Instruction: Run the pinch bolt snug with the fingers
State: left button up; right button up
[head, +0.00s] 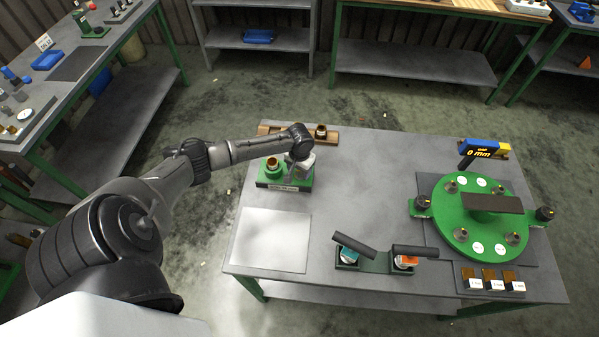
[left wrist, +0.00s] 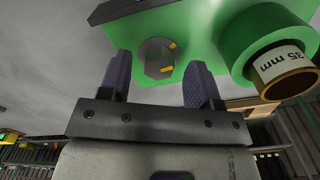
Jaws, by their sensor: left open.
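The pinch bolt (left wrist: 158,58) is a grey hex head with yellow marks on the side of a green clamp block (left wrist: 205,40). In the left wrist view my left gripper (left wrist: 160,76) is open, one finger on each side of the bolt, with gaps between. Whether the fingertips reach past the head I cannot tell. Beside the bolt, a green ring (left wrist: 243,55) holds a brown bushing (left wrist: 287,75) labelled 35 mm. In the head view the block (head: 285,183) stands at the table's left, with my left gripper (head: 300,166) at its right side, hiding the bolt.
A wooden rack (head: 328,140) with a brown bushing (head: 321,131) lies behind the block. A bare pale plate (head: 270,240) lies in front. A green round fixture (head: 482,215), a display reading 0 mm (head: 480,152) and a two-cup stand (head: 376,262) are farther right. The table centre is clear.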

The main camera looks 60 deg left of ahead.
pick_arm(q)
jog(key=shift+f, duration=0.85)
